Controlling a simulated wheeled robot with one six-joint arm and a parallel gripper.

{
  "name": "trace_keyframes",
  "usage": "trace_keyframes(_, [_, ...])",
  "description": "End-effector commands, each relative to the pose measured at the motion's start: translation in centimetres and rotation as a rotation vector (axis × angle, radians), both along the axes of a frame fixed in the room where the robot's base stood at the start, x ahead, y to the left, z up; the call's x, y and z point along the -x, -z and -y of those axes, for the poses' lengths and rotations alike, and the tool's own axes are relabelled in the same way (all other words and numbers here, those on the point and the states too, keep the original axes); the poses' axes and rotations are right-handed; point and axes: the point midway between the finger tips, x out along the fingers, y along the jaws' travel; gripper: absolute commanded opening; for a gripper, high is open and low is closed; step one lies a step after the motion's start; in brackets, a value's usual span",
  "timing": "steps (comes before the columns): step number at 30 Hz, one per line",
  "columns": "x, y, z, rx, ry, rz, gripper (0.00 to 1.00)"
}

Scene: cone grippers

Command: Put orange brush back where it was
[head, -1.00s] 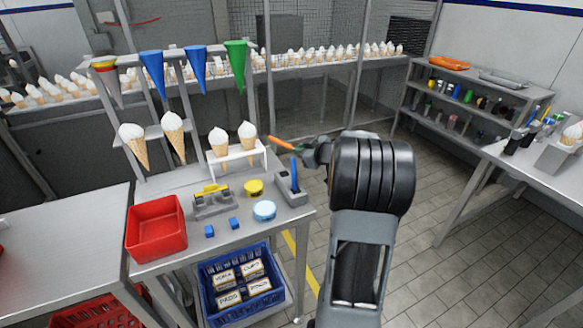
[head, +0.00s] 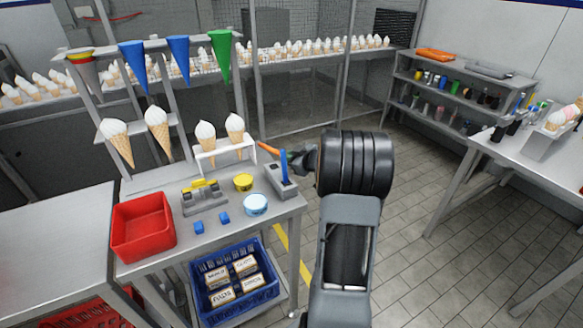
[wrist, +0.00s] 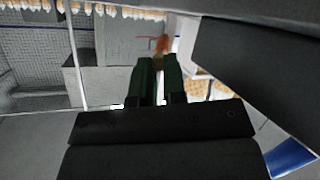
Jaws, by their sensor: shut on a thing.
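The orange brush (head: 269,149) is held out to the left of my gripper (head: 296,157), above the right end of the small table. In the wrist view my gripper (wrist: 156,75) has its dark green fingers close together, with the blurred orange brush (wrist: 162,45) beyond their tips. A grey holder (head: 281,181) stands on the table just below, with a blue-handled tool (head: 284,164) upright in it. The brush is above the holder and apart from it, as far as the head view shows. My arm hides the area to the right of the gripper.
A white rack with cones (head: 226,158) stands close left of the brush. A yellow tub (head: 243,182), a light blue tub (head: 255,205), a grey block with yellow parts (head: 204,196), two blue blocks and a red bin (head: 143,227) share the table (head: 184,250). Floor right is clear.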

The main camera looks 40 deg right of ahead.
Motion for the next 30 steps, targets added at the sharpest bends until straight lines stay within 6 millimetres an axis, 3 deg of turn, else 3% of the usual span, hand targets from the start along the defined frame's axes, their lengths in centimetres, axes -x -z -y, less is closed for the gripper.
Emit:
trace_keyframes(1, [0.0, 1.2, 0.0, -0.004, 0.000, -0.003, 0.00])
trace_keyframes(6, [0.0, 2.9, 0.0, -0.003, 0.001, -0.003, 0.00])
trace_keyframes(22, [0.0, 3.8, 0.0, -0.001, 0.001, -0.001, 0.00])
trace_keyframes(23, [0.0, 3.8, 0.0, -0.001, 0.001, -0.001, 0.12])
trace_keyframes(30, [0.0, 3.7, 0.0, -0.001, 0.001, -0.001, 0.35])
